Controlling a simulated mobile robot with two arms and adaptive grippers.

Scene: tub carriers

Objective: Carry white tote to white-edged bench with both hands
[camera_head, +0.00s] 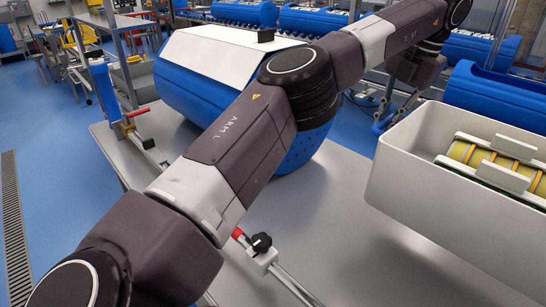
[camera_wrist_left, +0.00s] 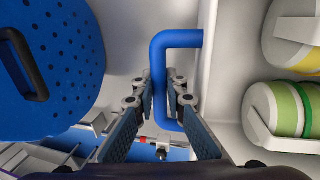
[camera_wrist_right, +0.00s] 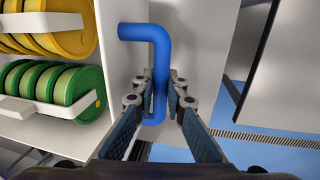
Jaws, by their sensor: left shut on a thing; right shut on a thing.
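The white tote (camera_head: 415,185) is at the right of the head view, its right part cut off by the frame. It holds yellow-green rolls (camera_head: 480,158) in white holders. In the left wrist view my left gripper (camera_wrist_left: 161,90) is shut on a blue bent handle (camera_wrist_left: 180,40) at the tote's wall. In the right wrist view my right gripper (camera_wrist_right: 160,90) is shut on another blue handle (camera_wrist_right: 145,31) at the tote's opposite end. Neither gripper's fingers show in the head view. I cannot tell whether the tote touches the surface below, nor which surface is the white-edged bench.
A grey table (camera_head: 340,190) carries a large blue drum with a white top panel (camera_head: 215,55). A black-knobbed clamp (camera_head: 262,243) sits on a rail near my left arm. More blue drums (camera_head: 500,95) stand behind. Blue floor (camera_head: 60,190) is open at the left.

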